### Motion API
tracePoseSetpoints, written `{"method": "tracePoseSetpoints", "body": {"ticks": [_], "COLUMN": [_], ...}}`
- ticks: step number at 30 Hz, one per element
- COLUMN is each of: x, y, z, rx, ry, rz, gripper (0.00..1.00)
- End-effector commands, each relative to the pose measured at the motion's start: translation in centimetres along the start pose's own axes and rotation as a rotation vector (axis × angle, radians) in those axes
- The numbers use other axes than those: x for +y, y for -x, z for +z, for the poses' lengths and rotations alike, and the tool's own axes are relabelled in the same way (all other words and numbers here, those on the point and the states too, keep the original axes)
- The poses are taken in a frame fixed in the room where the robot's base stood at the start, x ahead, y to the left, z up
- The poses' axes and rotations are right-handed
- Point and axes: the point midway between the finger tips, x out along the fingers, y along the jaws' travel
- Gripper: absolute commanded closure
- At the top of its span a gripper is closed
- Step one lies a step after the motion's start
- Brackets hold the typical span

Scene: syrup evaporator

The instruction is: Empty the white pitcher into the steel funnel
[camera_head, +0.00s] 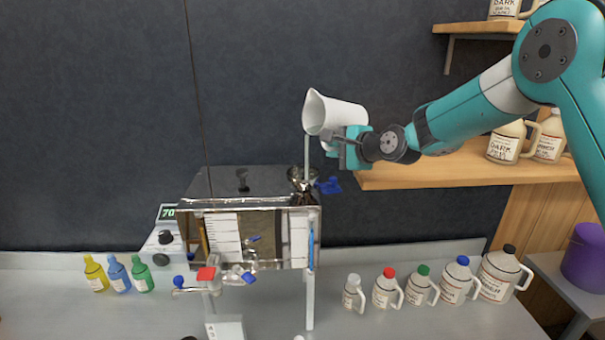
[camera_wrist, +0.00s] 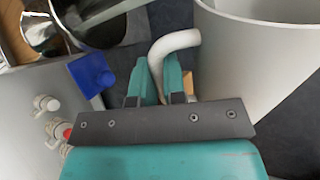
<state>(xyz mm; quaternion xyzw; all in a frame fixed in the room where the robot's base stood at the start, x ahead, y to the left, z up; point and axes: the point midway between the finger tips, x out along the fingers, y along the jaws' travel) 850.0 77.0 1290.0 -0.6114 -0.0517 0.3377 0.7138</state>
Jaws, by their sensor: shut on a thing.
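The white pitcher (camera_head: 335,112) is tilted with its mouth to the left, above the steel funnel (camera_head: 302,178). A thin pale stream runs from its lip down to the funnel on the right end of the steel evaporator (camera_head: 245,186). My gripper (camera_head: 348,148) is shut on the pitcher's handle. In the wrist view my gripper (camera_wrist: 160,88) has the curved white handle between its fingers, and the pitcher (camera_wrist: 255,60) fills the upper right. The funnel (camera_wrist: 42,32) shows at the upper left, partly cut off.
A blue valve handle (camera_head: 329,186) sits just right of the funnel. A wooden shelf (camera_head: 440,168) with jugs is close to the right, below my arm. Several capped jugs (camera_head: 385,288) stand on the counter, with small coloured bottles (camera_head: 117,274) at left.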

Motion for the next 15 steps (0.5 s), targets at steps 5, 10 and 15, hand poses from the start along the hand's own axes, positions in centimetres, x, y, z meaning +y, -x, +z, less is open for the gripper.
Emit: {"method": "tracePoseSetpoints", "body": {"ticks": [5, 10, 15], "x": [0.00, 0.04, 0.11], "y": [-0.01, -0.03, -0.05], "z": [0.07, 0.10, 0.15], "rx": [0.003, 0.006, 0.009], "ry": [0.010, 0.019, 0.028], "rz": [-0.004, -0.006, -0.008], "gripper": [1.00, 1.00, 1.00]}}
